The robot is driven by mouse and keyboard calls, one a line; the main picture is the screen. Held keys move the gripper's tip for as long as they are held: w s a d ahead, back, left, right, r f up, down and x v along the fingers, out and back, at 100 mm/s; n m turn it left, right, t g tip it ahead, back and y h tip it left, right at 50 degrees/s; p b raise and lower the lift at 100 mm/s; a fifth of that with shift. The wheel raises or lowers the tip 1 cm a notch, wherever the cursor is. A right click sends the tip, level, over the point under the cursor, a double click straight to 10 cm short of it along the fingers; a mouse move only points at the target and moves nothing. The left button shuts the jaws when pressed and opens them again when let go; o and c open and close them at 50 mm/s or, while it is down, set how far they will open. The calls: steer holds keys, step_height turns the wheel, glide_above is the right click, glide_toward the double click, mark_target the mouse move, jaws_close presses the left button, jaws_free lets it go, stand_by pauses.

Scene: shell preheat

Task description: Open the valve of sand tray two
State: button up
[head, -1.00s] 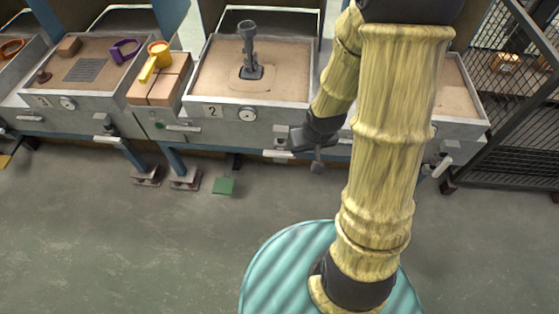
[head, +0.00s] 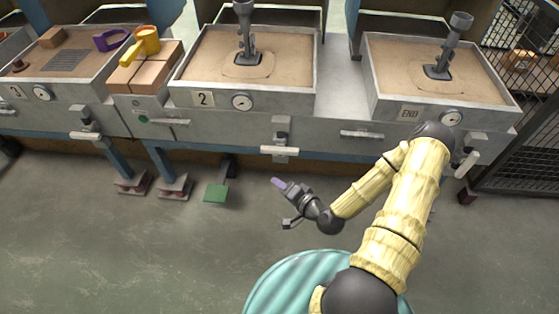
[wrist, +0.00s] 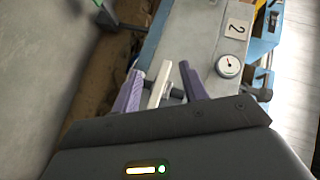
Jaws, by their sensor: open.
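Sand tray two (head: 183,88) is a grey sand-filled box marked with a "2" plate (head: 203,99), with a round gauge (head: 242,102) beside it. Its valve appears to be the pale lever bar (head: 279,151) on a grey bracket below the tray front. My gripper (head: 280,186) is open in front of the bench, just below that lever in the head view. In the wrist view, the pale bar (wrist: 159,86) shows between the two purple fingers (wrist: 160,68), beyond or between them. I cannot tell whether they touch it.
Another tray marked END (head: 385,99) stands to the right, near a mesh fence (head: 515,125). A green pedal (head: 215,193) sits low at the left. Open floor lies in front.

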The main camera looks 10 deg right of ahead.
mark_target(281, 154)
steer(key=d+f+m+t+h+b, duration=0.1)
steer(key=m+t, duration=0.1)
steer(key=m, duration=0.1)
steer(key=d+f+m+t+h+b, duration=0.1)
steer(key=d+m+h+b, duration=0.1)
steer(key=m, duration=0.1)
steer(key=w+d+f+m+t+h+b, duration=0.1)
steer(key=f+m+t+h+b, duration=0.1)
steer(key=shift+d+m+t, duration=0.2)
steer(key=shift+m+t, duration=0.1)
steer(key=shift+m, duration=0.1)
steer(key=w+b, duration=0.1)
steer(key=w, duration=0.4)
steer(key=w+a+b, duration=0.1)
steer(key=w, duration=0.5)
steer(key=w+b, duration=0.1)
steer(key=w, duration=0.5)
steer(key=shift+w+a+b, duration=0.15)
steer(key=shift+a+b, duration=0.1)
steer(key=shift+b, duration=0.05)
jaws_close()
